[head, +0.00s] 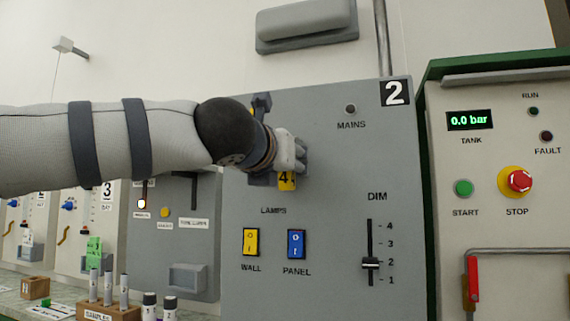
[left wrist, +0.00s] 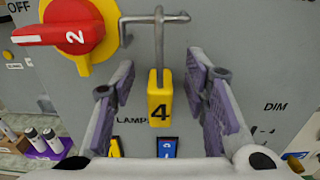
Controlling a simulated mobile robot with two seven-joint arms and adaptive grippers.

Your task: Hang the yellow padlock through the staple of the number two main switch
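The yellow padlock (left wrist: 160,98), marked 4, hangs upright below a grey bar of the staple (left wrist: 138,18). Its grey shackle reaches up across that bar; whether it is closed through the staple I cannot tell. My left gripper (left wrist: 164,105) is open, with a finger on each side of the padlock and gaps between. The red main switch handle (left wrist: 72,37), marked 2, sits on a yellow plate left of the staple. In the head view my left gripper (head: 290,163) covers the switch and most of the padlock (head: 286,182). My right gripper is not in view.
The grey number two panel (head: 335,175) has a yellow wall switch (head: 250,242), a blue panel switch (head: 296,244) and a dim slider (head: 370,264) below. A tank panel with a red stop button (head: 520,180) stands to the right. A wooden sample rack (head: 108,311) is lower left.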

